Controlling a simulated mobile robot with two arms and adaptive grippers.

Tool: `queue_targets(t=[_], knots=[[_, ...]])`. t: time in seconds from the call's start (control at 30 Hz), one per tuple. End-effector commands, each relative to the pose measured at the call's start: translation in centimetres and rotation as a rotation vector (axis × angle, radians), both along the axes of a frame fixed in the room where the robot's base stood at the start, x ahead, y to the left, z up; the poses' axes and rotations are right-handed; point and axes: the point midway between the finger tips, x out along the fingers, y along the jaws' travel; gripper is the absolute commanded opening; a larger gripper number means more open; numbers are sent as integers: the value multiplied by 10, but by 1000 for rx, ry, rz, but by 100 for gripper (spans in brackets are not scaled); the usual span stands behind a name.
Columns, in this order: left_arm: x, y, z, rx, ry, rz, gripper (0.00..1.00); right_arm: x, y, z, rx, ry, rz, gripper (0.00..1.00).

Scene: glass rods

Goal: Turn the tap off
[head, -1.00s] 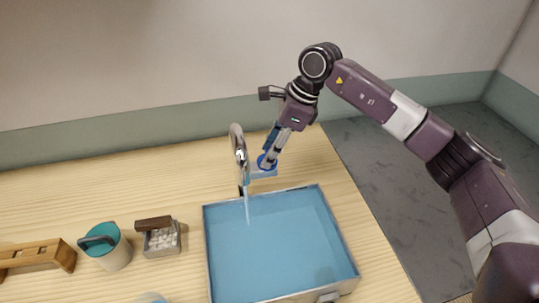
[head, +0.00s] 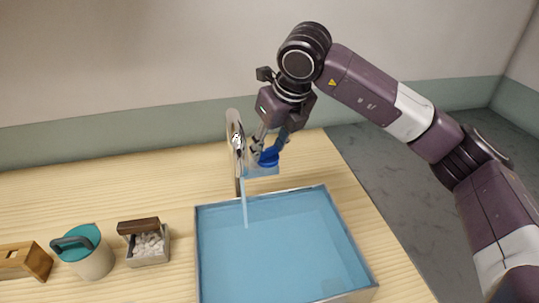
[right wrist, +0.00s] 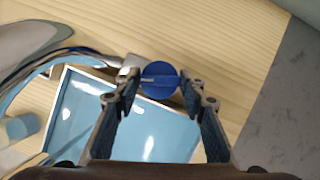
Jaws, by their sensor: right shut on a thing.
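The tap (head: 235,130) is a curved chrome spout at the back of the sink (head: 197,255). A thin stream of water (head: 244,208) runs from it into the sink. Its round blue knob (head: 269,158) is on the right of the spout. My right gripper (head: 262,148) is shut on the knob from above. In the right wrist view, the knob (right wrist: 160,80) with its pale bar sits between the two fingertips (right wrist: 159,90). The fingers hide part of the knob in the head view. My left gripper is not in view.
Left of the sink stand a box of white pebbles (head: 148,245), a cup with a teal lid (head: 90,255) and a wooden rack (head: 25,262). The wooden counter (head: 110,185) is clear behind them. Its right edge drops to a grey floor.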

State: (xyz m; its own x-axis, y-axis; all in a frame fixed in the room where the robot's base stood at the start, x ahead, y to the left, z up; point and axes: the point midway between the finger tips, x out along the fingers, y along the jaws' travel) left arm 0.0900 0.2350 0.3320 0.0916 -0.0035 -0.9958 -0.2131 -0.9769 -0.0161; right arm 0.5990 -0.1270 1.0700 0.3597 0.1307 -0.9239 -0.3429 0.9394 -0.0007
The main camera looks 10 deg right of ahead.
Motion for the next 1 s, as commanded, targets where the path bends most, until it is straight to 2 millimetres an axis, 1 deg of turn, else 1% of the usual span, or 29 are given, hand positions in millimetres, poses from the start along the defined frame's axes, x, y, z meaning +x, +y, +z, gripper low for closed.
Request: queue_targets(t=[0.03, 0.1, 0.4, 0.67, 1.0], knots=[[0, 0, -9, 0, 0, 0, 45, 1, 1, -2, 0, -7, -39, 14], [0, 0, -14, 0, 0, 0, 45, 1, 1, -2, 0, -7, -96, 14], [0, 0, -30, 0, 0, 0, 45, 1, 2, 0, 3, -6, -281, 14], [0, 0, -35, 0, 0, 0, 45, 1, 2, 2, 4, -4, -357, 14], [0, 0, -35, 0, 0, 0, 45, 1, 2, 2, 3, -3, -373, 14]])
